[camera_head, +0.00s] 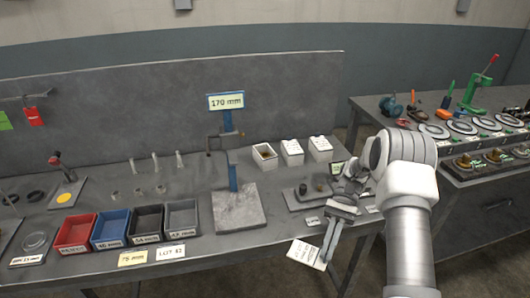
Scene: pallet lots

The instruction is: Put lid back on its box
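An open white box (265,157) stands on the grey bench, left of two similar white boxes, with something brownish inside it. The middle box (292,151) and the right box (320,148) have printed white tops on. My gripper (325,256) is at the bench's front edge, to the right of and nearer than the open box. It appears shut on the edge of a white lid (304,253) with printed text. The lid is tilted and hangs to the left of the fingers, apart from the boxes. The far finger and exact grip are partly hidden.
A blue post stand with a 170 mm sign (226,102) and a square plate (238,209) stands left of the boxes. A dark fixture (303,193) lies between boxes and gripper. Coloured bins (76,233) line the front left. A second bench (460,130) is at right.

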